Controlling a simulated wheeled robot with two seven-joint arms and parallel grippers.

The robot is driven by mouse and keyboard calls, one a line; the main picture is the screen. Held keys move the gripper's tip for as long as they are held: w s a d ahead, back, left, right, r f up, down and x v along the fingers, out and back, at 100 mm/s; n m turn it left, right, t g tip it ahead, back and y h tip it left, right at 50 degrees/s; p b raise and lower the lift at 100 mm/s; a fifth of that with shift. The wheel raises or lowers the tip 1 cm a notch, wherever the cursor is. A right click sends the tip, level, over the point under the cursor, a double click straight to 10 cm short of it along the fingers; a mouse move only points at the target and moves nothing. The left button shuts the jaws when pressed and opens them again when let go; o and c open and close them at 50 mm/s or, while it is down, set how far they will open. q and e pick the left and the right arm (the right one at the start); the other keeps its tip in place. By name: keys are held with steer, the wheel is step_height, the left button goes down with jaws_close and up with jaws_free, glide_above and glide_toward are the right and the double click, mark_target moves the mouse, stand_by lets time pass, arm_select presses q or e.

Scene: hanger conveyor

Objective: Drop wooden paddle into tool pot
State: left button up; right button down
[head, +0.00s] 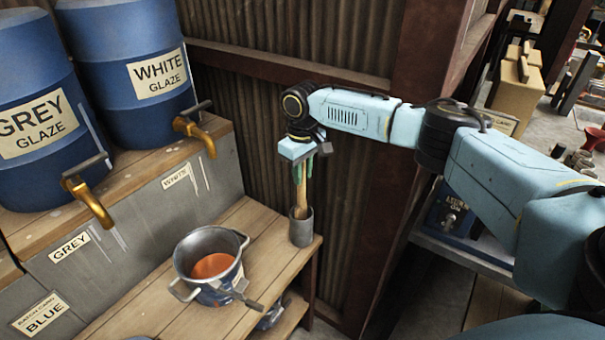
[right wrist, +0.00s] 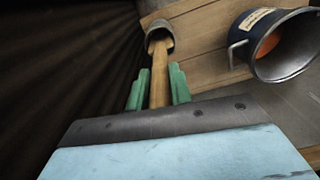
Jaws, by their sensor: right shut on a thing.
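The wooden paddle (head: 301,197) hangs upright below my right gripper (head: 304,172), whose green fingers are shut on its upper part. The paddle's lower end is inside the mouth of the grey tool pot (head: 301,231), which stands at the far right corner of the wooden bench. In the right wrist view, the paddle (right wrist: 159,77) runs between the two green fingers (right wrist: 158,88) into the pot's opening (right wrist: 158,30). The part inside the pot is hidden, so I cannot tell whether it touches the bottom. My left gripper is not in view.
A metal pot (head: 207,247) with orange contents stands on the bench (head: 262,222), left of the tool pot. Blue grey-glaze (head: 35,150) and white-glaze (head: 122,30) barrels with brass taps stand on a shelf at left. A corrugated wall (head: 245,110) rises close behind the tool pot.

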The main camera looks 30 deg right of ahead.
steer(key=shift+f, duration=0.4)
steer(key=shift+f, duration=0.45)
steer(key=c, duration=1.3)
jaws_free()
steer(key=shift+o, duration=0.2)
step_height(320, 180, up, 13)
steer(key=shift+r+p, duration=0.1)
steer(key=shift+p, duration=0.25)
